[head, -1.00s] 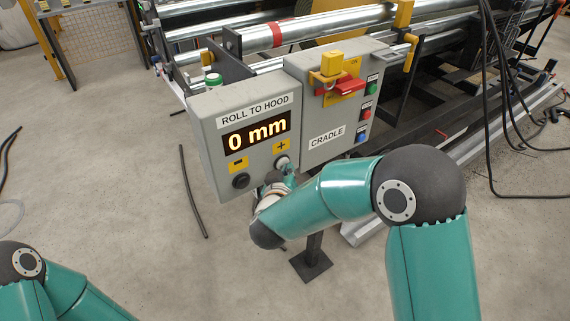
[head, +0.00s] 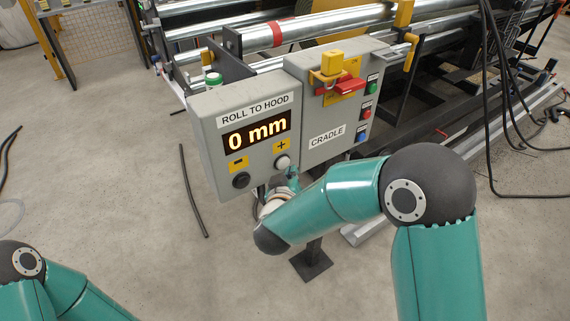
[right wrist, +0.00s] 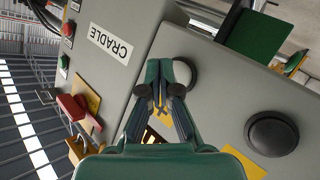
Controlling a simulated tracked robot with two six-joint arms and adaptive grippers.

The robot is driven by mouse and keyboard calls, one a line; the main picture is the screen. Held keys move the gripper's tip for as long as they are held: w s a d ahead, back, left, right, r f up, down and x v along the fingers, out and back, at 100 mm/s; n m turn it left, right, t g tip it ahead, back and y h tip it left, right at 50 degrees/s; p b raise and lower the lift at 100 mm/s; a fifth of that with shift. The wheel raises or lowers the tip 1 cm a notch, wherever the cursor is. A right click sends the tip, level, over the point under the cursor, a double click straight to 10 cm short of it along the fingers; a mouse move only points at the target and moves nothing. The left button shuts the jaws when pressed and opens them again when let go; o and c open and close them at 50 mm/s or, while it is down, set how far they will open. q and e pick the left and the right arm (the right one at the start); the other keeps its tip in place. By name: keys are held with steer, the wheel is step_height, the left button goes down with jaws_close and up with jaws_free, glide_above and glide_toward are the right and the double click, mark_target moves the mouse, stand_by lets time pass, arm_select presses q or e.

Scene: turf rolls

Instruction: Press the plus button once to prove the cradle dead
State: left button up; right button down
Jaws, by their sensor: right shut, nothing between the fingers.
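The plus button (head: 282,162) is a pale round knob under the yellow plus label (head: 282,146) on the grey control box. The box's display (head: 257,133) reads 0 mm. The dark minus button (head: 241,181) sits lower left; it also shows in the right wrist view (right wrist: 271,133). My right gripper (head: 291,178) is shut and empty, just below and right of the plus button. In the right wrist view my fingertips (right wrist: 165,88) partly cover the plus button (right wrist: 184,72); contact cannot be made out. My left gripper is out of view.
The CRADLE box (head: 327,137) joins on the right, with a red switch handle (head: 349,87), a yellow block (head: 331,63) and several small buttons. Metal rollers (head: 310,30) lie behind. Black cables (head: 490,100) hang at right. Floor left of the box is mostly clear.

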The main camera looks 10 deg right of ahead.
steer(key=s, duration=0.1)
steer(key=s+d, duration=0.1)
steer(key=s, duration=0.2)
steer(key=shift+s+d+b, duration=0.3)
steer(key=shift+s+d, duration=0.05)
stand_by(0.9)
